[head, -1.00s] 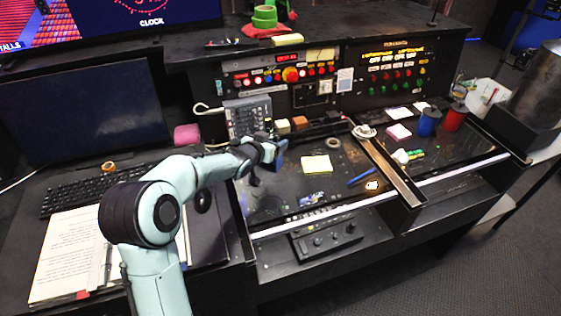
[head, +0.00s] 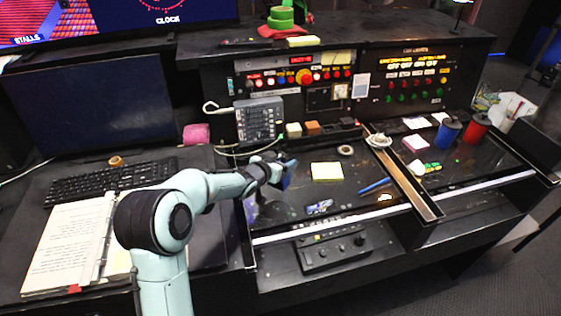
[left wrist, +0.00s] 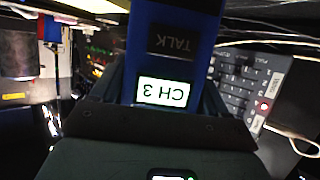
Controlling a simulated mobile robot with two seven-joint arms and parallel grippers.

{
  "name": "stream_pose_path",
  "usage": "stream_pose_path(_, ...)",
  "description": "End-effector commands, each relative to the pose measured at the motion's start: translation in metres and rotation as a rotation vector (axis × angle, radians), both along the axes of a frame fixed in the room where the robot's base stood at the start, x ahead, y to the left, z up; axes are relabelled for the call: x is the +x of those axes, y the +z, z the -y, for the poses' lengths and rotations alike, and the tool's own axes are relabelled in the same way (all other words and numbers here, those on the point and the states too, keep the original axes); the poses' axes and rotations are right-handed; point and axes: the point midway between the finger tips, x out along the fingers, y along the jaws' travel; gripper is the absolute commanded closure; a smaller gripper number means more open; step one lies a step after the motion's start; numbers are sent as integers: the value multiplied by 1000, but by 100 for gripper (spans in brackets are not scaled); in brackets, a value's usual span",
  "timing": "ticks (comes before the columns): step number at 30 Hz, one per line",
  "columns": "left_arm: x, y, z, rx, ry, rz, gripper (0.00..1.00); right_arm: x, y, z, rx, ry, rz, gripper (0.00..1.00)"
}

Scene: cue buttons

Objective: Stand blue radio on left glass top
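The blue radio (left wrist: 178,40) fills the upper middle of the left wrist view, with a dark TALK button and a lit CH 3 label that appears upside down. My left gripper (head: 278,172) is shut on it. In the head view the radio (head: 286,177) is a small blue shape at the end of my left arm, over the back left part of the left glass top (head: 285,210). My gripper hides much of it. I cannot tell whether its base touches the glass. My right gripper is not in view.
A yellow note (head: 327,171) lies just right of the radio, with a blue pen (head: 374,186) farther right. A grey keypad unit (head: 259,119) stands behind. A raised divider (head: 405,175) borders the left glass top. Its front middle has free room.

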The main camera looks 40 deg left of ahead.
Motion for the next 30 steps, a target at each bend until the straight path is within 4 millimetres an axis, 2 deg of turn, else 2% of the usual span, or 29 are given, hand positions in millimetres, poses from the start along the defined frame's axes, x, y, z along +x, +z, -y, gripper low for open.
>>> stream_pose_path(1, 0, -1, 1, 0, -1, -1, 8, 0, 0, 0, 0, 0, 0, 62)
stream_pose_path(2, 0, 0, 1, 0, -1, -1, 2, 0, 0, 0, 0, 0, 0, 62)
stream_pose_path(13, 0, 5, 1, 0, -1, 0, 2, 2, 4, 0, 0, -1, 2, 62)
stream_pose_path(19, -32, 17, 4, 1, 1, 1, 2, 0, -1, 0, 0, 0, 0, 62)
stream_pose_path(24, -67, 32, 7, 2, 1, 1, 2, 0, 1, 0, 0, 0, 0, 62)
stream_pose_path(30, -97, 45, 11, 1, 0, 0, 2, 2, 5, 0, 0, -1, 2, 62)
